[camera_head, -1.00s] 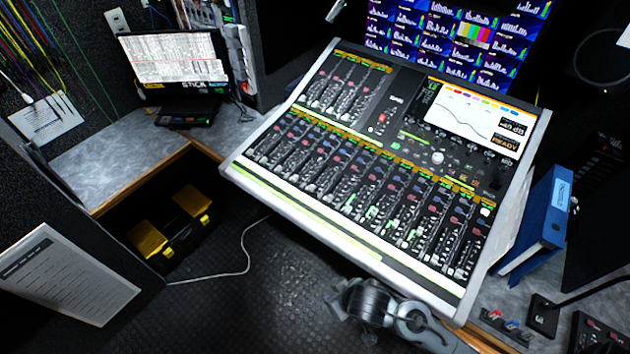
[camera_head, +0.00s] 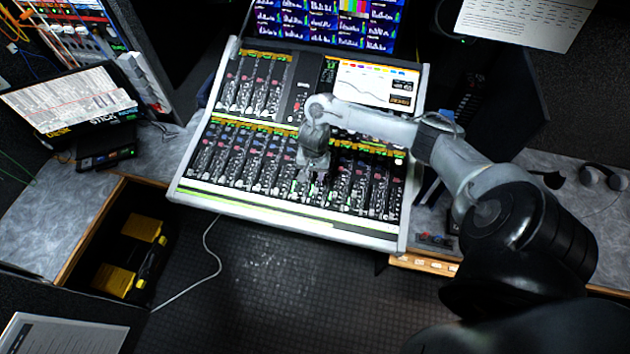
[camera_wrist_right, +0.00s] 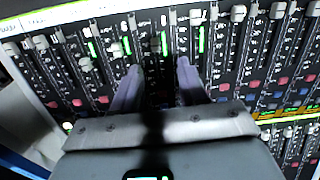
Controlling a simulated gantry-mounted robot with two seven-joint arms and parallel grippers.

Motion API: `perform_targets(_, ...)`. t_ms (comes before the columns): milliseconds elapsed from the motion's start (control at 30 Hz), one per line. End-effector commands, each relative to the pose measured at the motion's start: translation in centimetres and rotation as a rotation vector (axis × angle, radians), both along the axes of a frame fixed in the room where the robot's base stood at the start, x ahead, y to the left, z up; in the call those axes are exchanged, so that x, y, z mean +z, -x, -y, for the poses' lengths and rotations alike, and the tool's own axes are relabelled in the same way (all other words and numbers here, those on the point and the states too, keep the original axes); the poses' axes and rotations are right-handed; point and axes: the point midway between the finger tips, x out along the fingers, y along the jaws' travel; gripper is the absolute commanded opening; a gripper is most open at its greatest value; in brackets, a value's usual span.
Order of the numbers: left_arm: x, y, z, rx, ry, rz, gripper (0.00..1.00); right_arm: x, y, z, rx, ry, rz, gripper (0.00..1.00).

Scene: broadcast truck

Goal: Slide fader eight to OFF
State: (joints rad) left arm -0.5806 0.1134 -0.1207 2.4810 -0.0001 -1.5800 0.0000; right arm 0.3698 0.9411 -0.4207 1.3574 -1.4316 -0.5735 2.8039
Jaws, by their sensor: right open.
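The mixing console (camera_head: 275,214) stands in the middle of the head view, with a lower bank of several fader strips. My right gripper (camera_head: 312,178) is over the middle of that lower bank and hides part of the strips. In the right wrist view, my right gripper (camera_wrist_right: 157,72) is open, its two fingers apart above the fader strips. A strip runs between the fingers, and pale fader caps (camera_wrist_right: 196,17) sit along the bank. I cannot read the strip numbers, so I cannot tell which is fader eight. Whether the fingertips touch the panel is unclear. My left gripper is out of view.
Monitors (camera_head: 325,22) rise behind the console. Headphones (camera_head: 604,178) lie on the right desk. The floor (camera_head: 275,300) in front is mostly open, with a pale cable.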

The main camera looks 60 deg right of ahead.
Motion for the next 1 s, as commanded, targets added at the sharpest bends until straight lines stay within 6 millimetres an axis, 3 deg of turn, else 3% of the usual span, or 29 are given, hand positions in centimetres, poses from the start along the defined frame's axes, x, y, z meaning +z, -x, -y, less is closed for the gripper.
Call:
perform_targets(167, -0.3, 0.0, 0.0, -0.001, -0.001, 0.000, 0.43, 0.0, 0.4, 1.1, -0.067, -0.004, -0.023, 0.43)
perform_targets(500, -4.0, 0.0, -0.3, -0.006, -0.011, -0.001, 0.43, -5.4, 0.5, 1.0, -0.068, -0.005, -0.024, 0.43)
perform_targets(800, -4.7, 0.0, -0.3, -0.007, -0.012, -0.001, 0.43, -8.8, 0.4, 1.1, -0.066, -0.002, -0.022, 0.43)
perform_targets(1000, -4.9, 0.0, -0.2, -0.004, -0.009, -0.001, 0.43, -9.8, 0.4, 1.1, -0.065, -0.002, -0.021, 0.43)
